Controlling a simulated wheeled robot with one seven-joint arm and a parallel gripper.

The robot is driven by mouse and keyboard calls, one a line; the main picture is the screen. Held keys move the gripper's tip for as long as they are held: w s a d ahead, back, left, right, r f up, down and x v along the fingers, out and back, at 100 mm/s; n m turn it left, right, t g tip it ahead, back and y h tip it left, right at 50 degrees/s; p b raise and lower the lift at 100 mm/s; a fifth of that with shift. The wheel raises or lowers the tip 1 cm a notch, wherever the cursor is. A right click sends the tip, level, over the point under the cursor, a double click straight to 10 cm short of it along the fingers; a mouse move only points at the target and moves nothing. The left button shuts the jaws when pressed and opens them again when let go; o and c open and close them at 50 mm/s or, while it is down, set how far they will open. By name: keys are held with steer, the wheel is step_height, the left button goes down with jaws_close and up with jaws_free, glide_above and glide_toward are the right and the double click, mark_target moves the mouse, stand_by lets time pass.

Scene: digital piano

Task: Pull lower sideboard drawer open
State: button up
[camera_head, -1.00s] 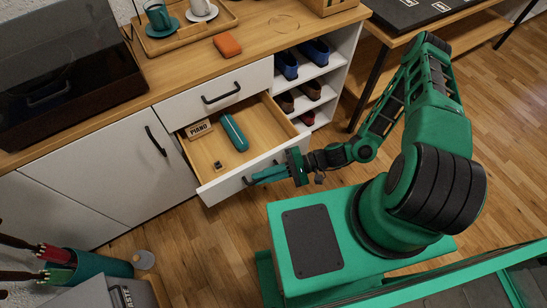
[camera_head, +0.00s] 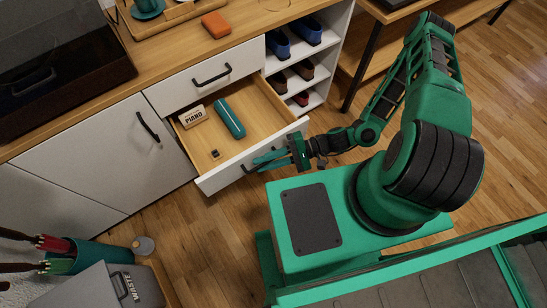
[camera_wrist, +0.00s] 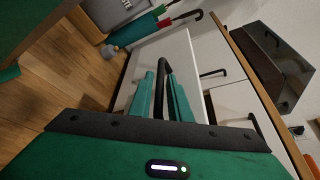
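The lower sideboard drawer (camera_head: 259,116) is pulled out, with its wooden inside showing. Its white front panel shows in the wrist view (camera_wrist: 184,52). My gripper (camera_head: 258,164) is at the front of this drawer. In the wrist view, my teal fingers (camera_wrist: 162,92) lie on either side of the dark drawer handle (camera_wrist: 163,70) and appear shut on it. In the head view my fingers partly cover the handle. Inside the drawer are a teal case (camera_head: 229,118), a box marked PIANO (camera_head: 191,116) and a small dark item (camera_head: 215,154).
A shut drawer (camera_head: 190,88) lies above the open one. Shelves with shoes (camera_head: 302,70) are to the right. An orange block (camera_head: 216,24) lies on the sideboard top. A waste bin (camera_head: 105,287) and a teal umbrella holder (camera_head: 95,255) stand lower left. Floor is clear before the drawer.

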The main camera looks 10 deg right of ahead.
steer(key=v, duration=1)
steer(key=shift+d, duration=0.45)
steer(key=shift+w, duration=0.1)
steer(key=d+r+n+g+h, duration=0.35)
steer(key=d+r+h, duration=0.65)
steer(key=d+r, duration=0.75)
steer(key=s+d+r+m+t+h, duration=0.1)
steer(key=s+d+r, duration=0.1)
steer(key=r, duration=0.5)
steer(key=s+d+r+m+t+h, duration=0.1)
steer(key=s+d+r+h, duration=0.1)
steer(key=r, duration=0.5)
steer(key=s+d+r+m+t+h, duration=0.1)
steer(key=s+d+r+h, duration=0.1)
steer(key=s+r, duration=0.2)
steer(key=shift+d+r+m+t, duration=0.35)
steer(key=shift+d+r, duration=0.05)
steer(key=shift+r, duration=1.1)
